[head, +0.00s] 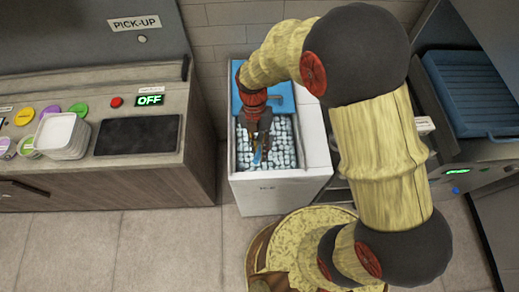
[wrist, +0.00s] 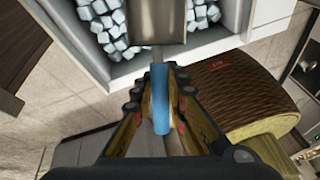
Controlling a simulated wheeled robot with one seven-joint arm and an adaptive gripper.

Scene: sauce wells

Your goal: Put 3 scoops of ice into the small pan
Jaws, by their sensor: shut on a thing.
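My gripper (head: 258,152) reaches down over the white ice bin (head: 318,150). In the wrist view my gripper (wrist: 161,82) is shut on the blue handle (wrist: 161,98) of a metal scoop (wrist: 155,20). The scoop's metal end lies over the bin's ice (wrist: 105,28), near its front wall; I cannot tell whether it holds any ice or touches the cubes. In the head view the ice (head: 288,135) fills the bin's open part, and the scoop is mostly hidden by the gripper. I cannot make out a small pan for certain.
A blue lid (head: 284,98) covers the bin's back part. On the left counter stand stacked white containers (head: 62,134), a dark flat panel (head: 138,136) and a green OFF display (head: 150,100). A blue tray (head: 472,85) sits at the right. Floor is clear at front left.

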